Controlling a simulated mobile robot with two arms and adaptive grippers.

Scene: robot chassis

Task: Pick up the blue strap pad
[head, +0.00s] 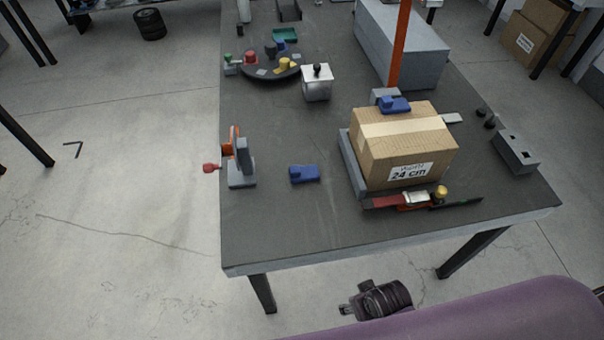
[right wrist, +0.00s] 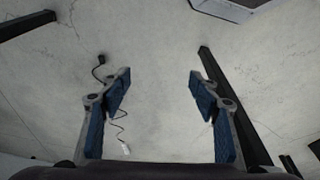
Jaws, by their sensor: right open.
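A blue pad (head: 304,173) lies flat on the dark grey table, left of the cardboard box. A second similar blue piece (head: 394,104) sits at the back top edge of the box (head: 412,150); I cannot tell which one is the strap pad. My right gripper (right wrist: 160,82) is open and empty in the right wrist view, with its blue-padded fingers spread over bare floor. No pad shows between them. My left gripper is not in view.
The table (head: 290,228) has a clear front left part. A clamp-like stand (head: 242,165) is at its left edge. A red-handled tool (head: 405,200) lies before the box. An orange post (head: 401,40) rises behind the box.

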